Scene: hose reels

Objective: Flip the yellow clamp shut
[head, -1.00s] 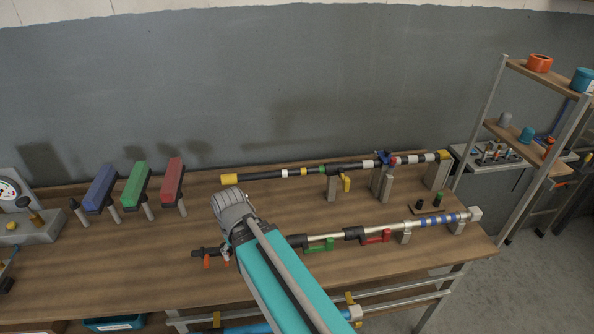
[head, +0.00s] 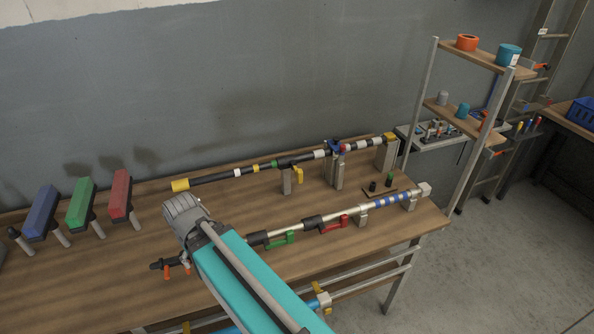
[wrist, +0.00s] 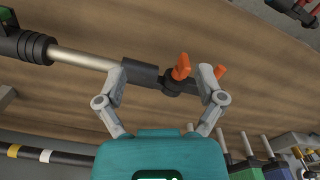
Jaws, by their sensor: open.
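The yellow clamp (head: 298,174) hangs below the rear black pole (head: 226,175), beside a grey stand. Its lever points down, away from the pole. My gripper (wrist: 163,78) is open, with its two fingers spread on either side of a black fitting (wrist: 178,84) with orange levers (wrist: 182,66). I cannot tell whether the fingers touch it. In the head view that fitting is the left end of the front metal pole (head: 172,266). My arm hides the gripper's fingers there. The yellow clamp is well to the right of and behind my gripper, and I cannot make it out in the wrist view.
The front pole carries a green clamp (head: 281,238) and a red clamp (head: 334,223). Blue, green and red blocks (head: 81,203) stand on posts at the left. A shelf rack (head: 470,90) stands at the right. Bare tabletop (head: 240,210) lies between the two poles.

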